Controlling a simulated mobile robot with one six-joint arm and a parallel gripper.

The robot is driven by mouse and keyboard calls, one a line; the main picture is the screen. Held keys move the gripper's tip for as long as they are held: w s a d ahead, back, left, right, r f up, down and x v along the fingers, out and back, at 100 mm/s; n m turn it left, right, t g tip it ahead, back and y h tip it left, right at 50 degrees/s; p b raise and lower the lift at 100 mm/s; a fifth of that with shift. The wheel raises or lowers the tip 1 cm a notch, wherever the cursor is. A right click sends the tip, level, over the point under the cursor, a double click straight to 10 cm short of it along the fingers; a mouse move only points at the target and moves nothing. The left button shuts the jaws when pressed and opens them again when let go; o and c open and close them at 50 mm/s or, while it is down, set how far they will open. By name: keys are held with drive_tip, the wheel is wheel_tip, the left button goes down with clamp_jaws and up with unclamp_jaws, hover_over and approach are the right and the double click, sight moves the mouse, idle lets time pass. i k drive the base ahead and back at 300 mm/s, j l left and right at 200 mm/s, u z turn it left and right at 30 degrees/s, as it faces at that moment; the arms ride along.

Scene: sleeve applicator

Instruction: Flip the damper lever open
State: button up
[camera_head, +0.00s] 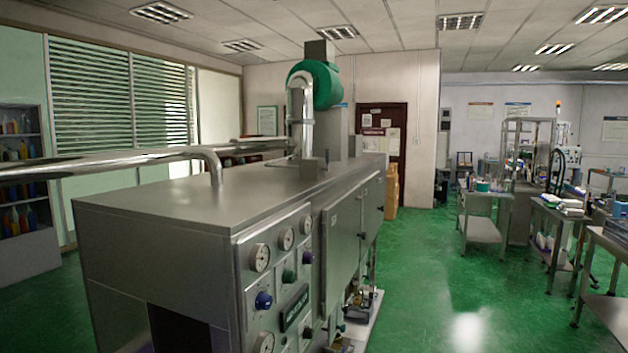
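A large metal machine (170,200) stands in the centre and left of the head view. Its front panel carries several round gauges (260,257) and dark knobs (263,300). A green blower housing (322,85) sits above its far end, with a curved silver duct (303,100) coming down to the machine top. A small grey block (313,167) stands on the top near the duct's foot. I cannot make out a damper lever for certain, nor whether it is open or shut. My gripper is not in view.
A silver pipe (110,162) runs left from the machine top. Fittings sit on a low shelf (360,320) at its right side. Carts (487,229) and benches with equipment stand at the right. Cardboard boxes (391,186) are near the brown door (381,128). The green floor between is clear.

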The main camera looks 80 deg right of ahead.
sight(327, 169)
drive_tip(key=z, duration=2.6)
